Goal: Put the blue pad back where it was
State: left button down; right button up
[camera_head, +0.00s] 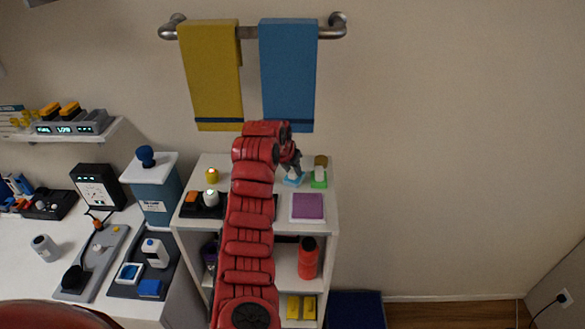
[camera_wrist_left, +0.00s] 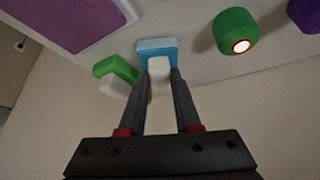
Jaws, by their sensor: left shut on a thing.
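The light blue pad (camera_head: 294,180) with a white grip is at the right part of the white cabinet top, in the head view. My left gripper (camera_head: 293,169) is above it, partly hidden by my red arm. In the left wrist view my left gripper (camera_wrist_left: 160,76) has its fingers shut on the white grip of the blue pad (camera_wrist_left: 156,45). I cannot tell whether the pad touches the top. A green pad (camera_head: 319,180) with a white grip is close beside it; it also shows in the left wrist view (camera_wrist_left: 116,68). My right gripper is not in view.
A purple mat (camera_head: 308,208) lies in front of the pads on the cabinet top (camera_head: 322,225). A green button with a lit top (camera_wrist_left: 236,32) stands nearby. Yellow (camera_head: 212,80) and blue (camera_head: 288,75) towels hang from a rail behind. A desk with several devices is at left.

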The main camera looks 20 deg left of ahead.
pick_arm(q)
jog(key=shift+f, duration=0.15)
jog(key=c, duration=0.6)
grip_release()
jog(key=shift+r, duration=0.25)
jog(key=shift+b+v, duration=1.1)
jog(key=shift+v, duration=4.9)
jog(key=shift+f, duration=0.15)
